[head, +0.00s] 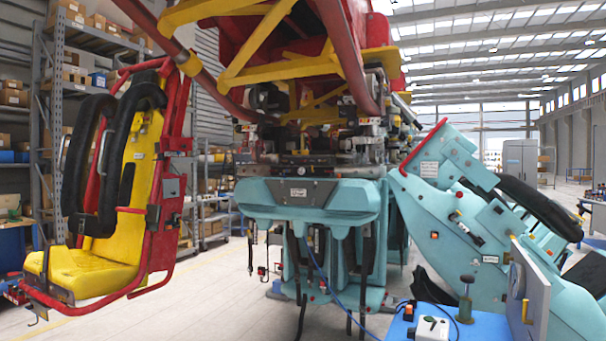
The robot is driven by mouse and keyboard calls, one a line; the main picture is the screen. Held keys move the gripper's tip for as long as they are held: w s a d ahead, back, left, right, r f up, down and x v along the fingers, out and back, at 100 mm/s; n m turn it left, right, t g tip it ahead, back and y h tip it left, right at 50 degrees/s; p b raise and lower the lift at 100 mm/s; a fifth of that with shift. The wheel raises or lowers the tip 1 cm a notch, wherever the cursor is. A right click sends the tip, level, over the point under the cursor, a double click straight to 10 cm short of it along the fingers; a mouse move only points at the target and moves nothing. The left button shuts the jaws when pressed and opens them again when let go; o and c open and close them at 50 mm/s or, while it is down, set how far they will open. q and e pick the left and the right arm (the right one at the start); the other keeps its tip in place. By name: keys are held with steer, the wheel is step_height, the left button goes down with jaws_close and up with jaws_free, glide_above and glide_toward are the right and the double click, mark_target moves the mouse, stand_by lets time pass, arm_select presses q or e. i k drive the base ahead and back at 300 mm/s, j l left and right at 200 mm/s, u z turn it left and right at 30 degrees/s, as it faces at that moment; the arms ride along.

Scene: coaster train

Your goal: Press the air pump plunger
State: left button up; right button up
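A small olive-green upright device with a rounded knob on top, which looks like the air pump plunger (467,281), stands at the lower right. It rises from a blue-topped bench (396,330) and has a dark round base. The knob sits clear above the body, with nothing touching it. A thin dark hose or cable curves beside it. Neither of my grippers shows in the head view.
A grey upright panel (530,290) with a yellow handle stands right of the plunger. A teal coaster car (450,225) is behind. A yellow seat (85,272) hangs at left. Open floor (215,300) lies between.

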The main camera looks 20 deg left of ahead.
mark_target(468, 279)
steer(key=i+j+u, duration=0.3)
steer(key=i+u, duration=0.25)
steer(key=i, duration=0.2)
steer(key=i+j+u, duration=0.15)
steer(key=i+u, duration=0.25)
steer(key=i, duration=2.1)
steer(key=i+z, duration=0.15)
steer(key=i, duration=0.3)
steer(key=i+j+z, duration=0.15)
steer(key=i, duration=0.35)
steer(key=i+j+z, duration=0.15)
steer(key=i, duration=0.3)
steer(key=k+l+z, duration=0.35)
steer(key=k+l, duration=0.25)
steer(key=k, duration=0.4)
steer(key=k+l+z, duration=0.3)
steer(key=k+l, duration=0.55)
steer(key=k, duration=0.1)
